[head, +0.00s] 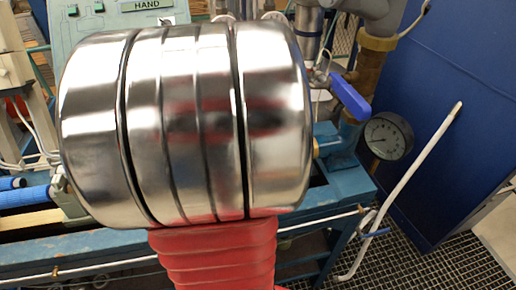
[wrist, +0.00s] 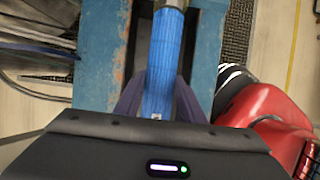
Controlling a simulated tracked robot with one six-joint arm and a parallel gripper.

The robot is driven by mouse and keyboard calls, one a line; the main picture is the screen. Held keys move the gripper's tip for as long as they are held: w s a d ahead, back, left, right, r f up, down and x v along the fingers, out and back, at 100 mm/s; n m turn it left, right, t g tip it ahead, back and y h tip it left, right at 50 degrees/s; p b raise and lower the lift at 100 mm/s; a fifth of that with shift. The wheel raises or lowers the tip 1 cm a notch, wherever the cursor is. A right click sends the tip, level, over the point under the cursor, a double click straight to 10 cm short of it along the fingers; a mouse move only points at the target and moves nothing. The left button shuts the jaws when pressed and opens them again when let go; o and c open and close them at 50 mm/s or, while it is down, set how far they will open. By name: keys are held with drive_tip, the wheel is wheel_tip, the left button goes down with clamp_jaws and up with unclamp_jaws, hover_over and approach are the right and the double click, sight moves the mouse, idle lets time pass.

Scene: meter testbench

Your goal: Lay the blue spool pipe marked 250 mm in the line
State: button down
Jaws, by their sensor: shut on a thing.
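In the wrist view a ribbed blue pipe (wrist: 162,62) runs lengthwise between the two dark fingers of my gripper (wrist: 158,97), which is shut on it. The pipe lies over a worn blue bench bed (wrist: 102,65). A grey metal piece (wrist: 171,4) shows at its far end; I cannot tell whether they touch. No 250 mm marking is readable. In the head view a blue pipe (head: 25,197) shows at the left edge beside a grey-green fitting (head: 70,203); I cannot tell if it is the same one. My gripper is hidden there behind my own chrome arm link.
A brown pipe column (head: 364,85) with a blue valve handle (head: 350,97) and a round gauge (head: 387,136) stands at the right. A white pipe (head: 408,180) slants beside it. A green panel (head: 105,22) marked HAND stands behind. Dark floor grating (head: 440,262) lies front right.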

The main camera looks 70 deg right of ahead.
drive_tip(key=shift+f, duration=0.25)
idle(0.4)
drive_tip(key=c, duration=1.1)
unclamp_jaws()
drive_tip(key=shift+r, duration=4.7)
drive_tip(key=shift+w, duration=0.15)
